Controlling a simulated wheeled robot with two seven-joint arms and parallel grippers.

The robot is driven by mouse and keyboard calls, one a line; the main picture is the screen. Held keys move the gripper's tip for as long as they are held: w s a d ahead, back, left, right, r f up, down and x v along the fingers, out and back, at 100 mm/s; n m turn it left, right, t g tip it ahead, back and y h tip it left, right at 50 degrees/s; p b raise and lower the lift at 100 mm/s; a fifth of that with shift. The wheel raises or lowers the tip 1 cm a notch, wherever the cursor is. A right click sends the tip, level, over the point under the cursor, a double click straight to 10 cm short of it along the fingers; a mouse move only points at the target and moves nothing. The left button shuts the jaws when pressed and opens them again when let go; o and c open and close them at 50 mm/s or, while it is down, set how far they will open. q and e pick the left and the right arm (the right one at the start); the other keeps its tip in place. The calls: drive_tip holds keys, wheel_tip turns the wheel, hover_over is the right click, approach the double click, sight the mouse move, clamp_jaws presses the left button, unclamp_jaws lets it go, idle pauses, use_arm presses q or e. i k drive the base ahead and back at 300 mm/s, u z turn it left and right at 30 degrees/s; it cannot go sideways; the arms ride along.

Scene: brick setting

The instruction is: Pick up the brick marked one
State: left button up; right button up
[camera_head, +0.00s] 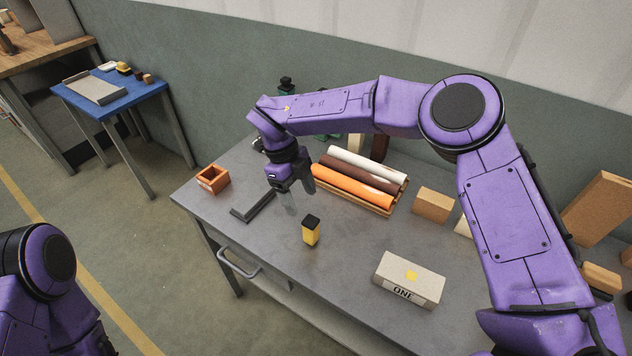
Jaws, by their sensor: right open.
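The brick marked one (408,281) is a pale beige block with a yellow mark on top and "ONE" on its front face. It lies near the front right of the grey table (352,260). My right gripper (292,205) is open and empty above the table's left half, well left of and farther back than the brick. My left gripper is out of view; only part of my left arm shows at the lower left.
A yellow bottle with a black cap (311,230) stands between gripper and brick. A dark L-shaped bracket (252,208), an orange box (213,179), rolls on a tray (362,178) and a tan block (433,205) are also on the table. The table's front middle is clear.

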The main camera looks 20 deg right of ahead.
sight(408, 279)
drive_tip(key=z, duration=1.5)
